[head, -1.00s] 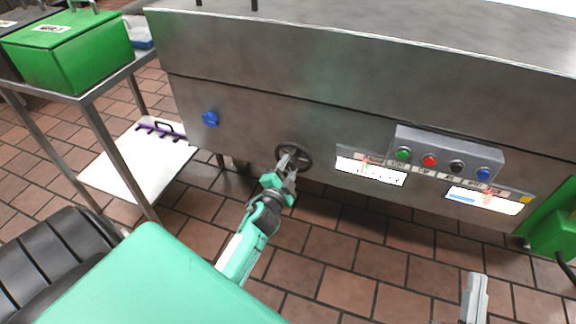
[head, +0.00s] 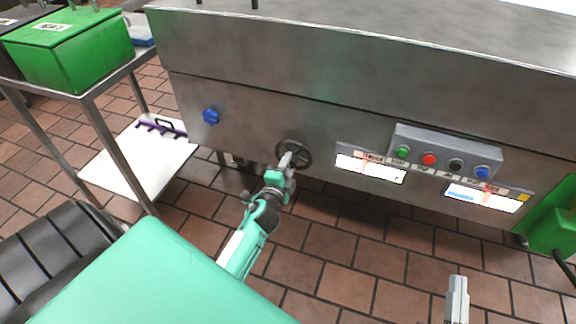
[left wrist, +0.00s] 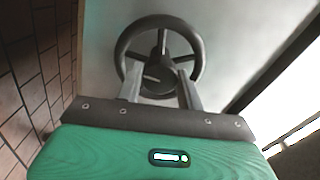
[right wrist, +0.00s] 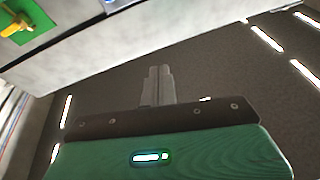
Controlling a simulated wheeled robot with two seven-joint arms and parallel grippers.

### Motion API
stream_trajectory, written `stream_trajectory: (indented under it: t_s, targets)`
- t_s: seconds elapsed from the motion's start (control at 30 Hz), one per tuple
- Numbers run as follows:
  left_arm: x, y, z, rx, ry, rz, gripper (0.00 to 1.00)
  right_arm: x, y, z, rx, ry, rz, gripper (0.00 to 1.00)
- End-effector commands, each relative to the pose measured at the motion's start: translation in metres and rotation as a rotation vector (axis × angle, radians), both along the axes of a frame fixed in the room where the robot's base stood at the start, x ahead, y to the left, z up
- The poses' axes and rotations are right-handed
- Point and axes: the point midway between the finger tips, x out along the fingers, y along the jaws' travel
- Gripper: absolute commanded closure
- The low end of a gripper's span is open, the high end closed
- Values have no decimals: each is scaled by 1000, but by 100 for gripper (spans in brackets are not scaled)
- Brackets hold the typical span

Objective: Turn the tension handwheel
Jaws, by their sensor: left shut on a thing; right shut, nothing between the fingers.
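The tension handwheel (head: 306,148) is a dark spoked wheel on the front of the steel machine. It also shows in the left wrist view (left wrist: 199,52), face on, with its hub and spokes visible. My left gripper (head: 287,160) reaches it from the lower left. In the left wrist view its fingers (left wrist: 160,88) stand apart at the wheel's lower part, shut on it; the exact contact is hard to see. My right gripper (head: 458,282) is away from the wheel at the lower right, over the floor. In the right wrist view its fingers (right wrist: 157,85) are together and empty.
A control box (head: 447,150) with several coloured buttons is right of the wheel, above two bright label panels. A blue knob (head: 211,116) is to its left. A steel rack (head: 108,140) with a green box (head: 70,50) stands at the left. Tiled floor lies below.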

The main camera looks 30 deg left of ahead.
Motion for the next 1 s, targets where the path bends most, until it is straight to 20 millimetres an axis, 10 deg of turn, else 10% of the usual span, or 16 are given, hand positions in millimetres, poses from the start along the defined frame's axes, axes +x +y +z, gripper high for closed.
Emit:
stream_trajectory:
  t_s: [0.1, 0.13, 0.23, 0.67, 1.0]
  targets:
    - [0, -1, 0, -1, -2, -2, 85, 0, 0, 0, 0, 0, 0, 100]
    - [0, -1, 0, -1, -2, -2, 59, 0, 0, 0, 0, 0, 0, 100]
    - [0, -1, 0, -2, -2, -2, 41, 0, 0, 0, 0, -1, 0, 100]
    - [-10, -3, -1, -3, 1, 0, 41, 0, 1, 0, -1, 6, 2, 100]
    - [-72, -18, -1, -5, 2, 0, 41, -2, 6, -16, -20, 90, 18, 100]
